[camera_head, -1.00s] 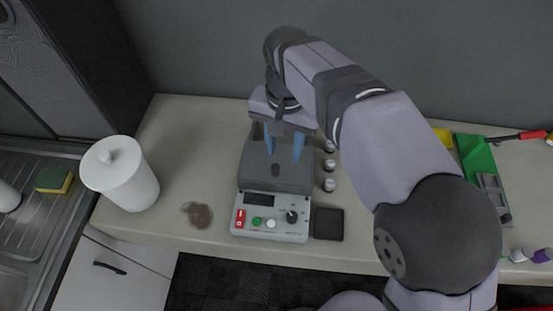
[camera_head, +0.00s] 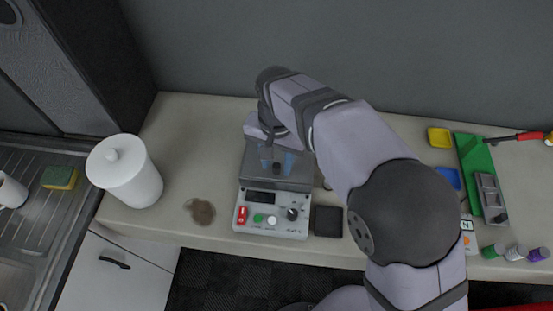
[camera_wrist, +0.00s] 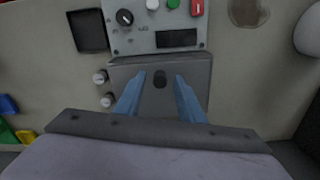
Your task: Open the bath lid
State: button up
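The bath is a grey box with a control panel (camera_head: 271,221) on its near side, standing on the counter. Its flat grey lid (camera_head: 262,180) lies closed on top, with a small dark knob (camera_wrist: 160,79) in the middle. My gripper (camera_head: 279,166) is over the lid, pointing down. In the wrist view my gripper (camera_wrist: 160,76) shows two blue fingers, spread apart on either side of the knob with gaps between. Whether the fingertips are down at knob height is hard to tell.
A white lidded canister (camera_head: 126,172) stands left of the bath, beside a brown stain (camera_head: 200,211). A black square pad (camera_head: 328,221) lies right of the panel. Silver knobs (camera_wrist: 99,77) stand beside the bath. A green board (camera_head: 474,165) and small bottles (camera_head: 516,252) are further right.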

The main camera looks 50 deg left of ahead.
jog(key=shift+f, duration=0.2)
grip_shut()
jog(key=shift+w+a+r+p, duration=0.2)
jog(key=shift+w+a+p, duration=0.2)
jog(key=shift+p, duration=0.1)
jog(key=w+a+p, duration=0.4)
jog(key=w+a, duration=0.1)
jog(key=shift+a+p, duration=0.15)
jog(key=shift+p, duration=0.15)
jog(key=shift+w+a+f+p, duration=0.1)
jog(key=shift+w+a+p, duration=0.2)
jog(key=shift+w+a, duration=0.2)
grip_release()
jog(key=shift+d, duration=0.15)
